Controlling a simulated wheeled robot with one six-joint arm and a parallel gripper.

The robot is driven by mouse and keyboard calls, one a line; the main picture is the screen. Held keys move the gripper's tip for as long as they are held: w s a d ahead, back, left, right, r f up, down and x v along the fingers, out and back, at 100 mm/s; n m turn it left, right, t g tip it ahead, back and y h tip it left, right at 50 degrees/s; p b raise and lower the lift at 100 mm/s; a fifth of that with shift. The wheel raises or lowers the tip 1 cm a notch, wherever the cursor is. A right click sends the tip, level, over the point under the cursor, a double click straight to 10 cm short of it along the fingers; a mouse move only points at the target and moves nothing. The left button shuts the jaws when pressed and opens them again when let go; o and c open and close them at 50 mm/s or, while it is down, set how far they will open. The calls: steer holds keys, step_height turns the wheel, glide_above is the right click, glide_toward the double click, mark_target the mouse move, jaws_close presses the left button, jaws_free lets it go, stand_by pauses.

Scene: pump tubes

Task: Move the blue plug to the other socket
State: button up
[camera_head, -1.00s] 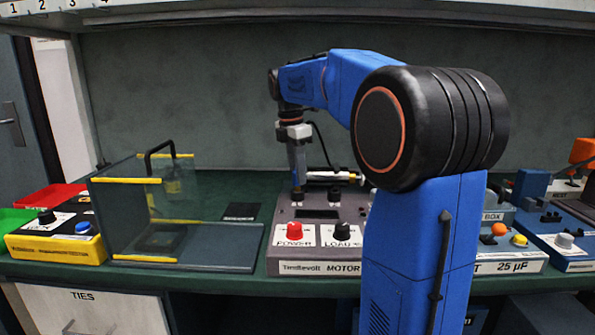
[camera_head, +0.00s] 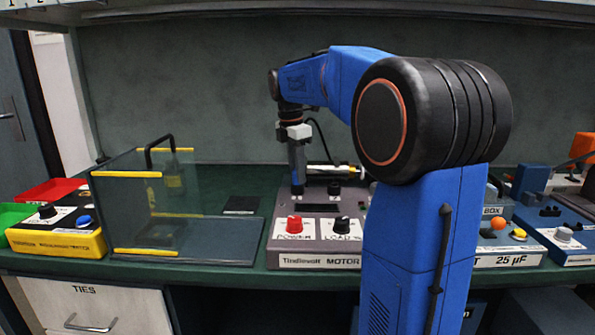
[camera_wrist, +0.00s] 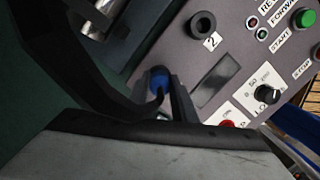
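The blue plug (camera_wrist: 159,77) is at the grey motor unit (camera_wrist: 150,62) in the wrist view, near the unit's left edge. My gripper (camera_wrist: 165,92) is down at the plug, with dark fingers close around it. Whether they press on it cannot be made out. A black ring-shaped socket (camera_wrist: 203,24) marked 2 stands up and to the right of the plug, with an open hole. In the head view my gripper (camera_head: 297,188) points straight down at the back left of the motor unit (camera_head: 280,245).
The motor unit carries a red power knob (camera_head: 294,224) and a black load knob (camera_head: 342,224). A clear guard box (camera_head: 130,215) with yellow edges stands left. Behind the unit lies a pale cylinder (camera_head: 326,170). My arm hides the unit's right side.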

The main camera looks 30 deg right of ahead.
steer(key=o, duration=0.5)
steer(key=r, duration=0.5)
steer(key=a+r, duration=0.1)
steer(key=r, duration=0.5)
steer(key=a+r, duration=0.1)
steer(key=r, duration=0.5)
steer(key=shift+w, duration=0.1)
stand_by(0.4)
